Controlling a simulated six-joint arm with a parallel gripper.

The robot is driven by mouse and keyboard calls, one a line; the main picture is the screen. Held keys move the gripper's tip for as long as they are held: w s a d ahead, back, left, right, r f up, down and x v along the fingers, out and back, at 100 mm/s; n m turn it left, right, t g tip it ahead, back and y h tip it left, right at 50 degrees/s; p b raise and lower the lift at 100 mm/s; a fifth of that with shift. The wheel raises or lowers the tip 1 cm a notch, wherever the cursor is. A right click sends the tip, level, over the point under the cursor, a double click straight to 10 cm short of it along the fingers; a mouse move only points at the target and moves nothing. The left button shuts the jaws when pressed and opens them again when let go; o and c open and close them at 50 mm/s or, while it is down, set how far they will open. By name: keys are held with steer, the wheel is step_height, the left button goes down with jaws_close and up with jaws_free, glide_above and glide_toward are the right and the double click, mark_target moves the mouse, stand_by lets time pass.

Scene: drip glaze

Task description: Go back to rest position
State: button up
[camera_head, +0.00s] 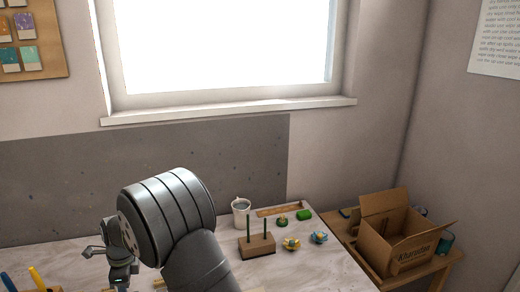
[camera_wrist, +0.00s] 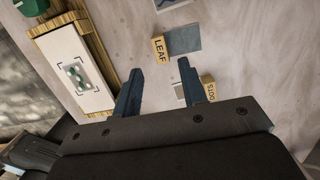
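My gripper (camera_wrist: 160,66) is open in the wrist view, with its two dark fingers apart and nothing between them. It hangs above the pale worktop (camera_wrist: 125,30). A wooden block lettered LEAF (camera_wrist: 158,49) lies beyond the fingertips, touching or close to a grey tile (camera_wrist: 184,40). A second small lettered block (camera_wrist: 208,90) lies by the right finger and is partly hidden. In the head view my gripper (camera_head: 96,251) is at the left, over the worktop (camera_head: 310,260), and my arm hides part of the table.
A cardboard box (camera_head: 400,245) sits on a side table. A framed white board (camera_wrist: 72,68) lies left of my fingers.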

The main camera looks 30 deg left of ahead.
steer(key=f, duration=0.7)
steer(key=shift+s+a, duration=0.3)
steer(key=shift+s, duration=0.05)
step_height(320, 180, up, 2)
steer(key=shift+r, duration=0.85)
